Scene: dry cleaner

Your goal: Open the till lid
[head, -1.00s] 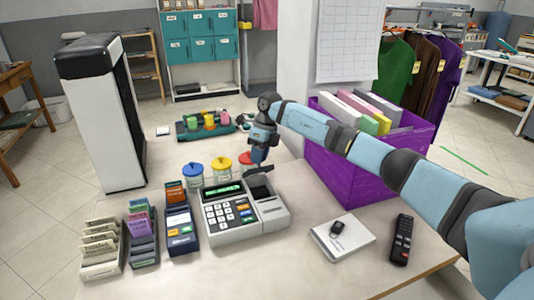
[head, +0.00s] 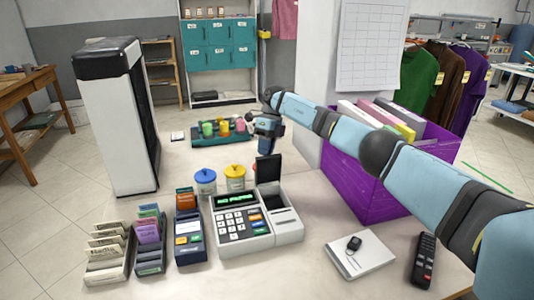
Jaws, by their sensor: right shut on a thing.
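The till (head: 240,238) is a pale grey register with a keypad and a small green-lit display. It stands on the counter in the middle. Its dark lid (head: 269,169) stands upright at the back of the right-hand section, and the compartment (head: 282,212) in front of it is uncovered. My right gripper (head: 268,147) is at the top edge of the lid, shut on it. The fingertips are small and partly hidden. My left gripper is not in view.
Blue-lidded (head: 205,180) and yellow-lidded (head: 235,176) jars stand behind the till. Card boxes (head: 108,262) stand to its left. A white notebook (head: 352,262) and a remote (head: 423,260) lie at right. A purple crate (head: 362,188) stands behind them, below my right arm.

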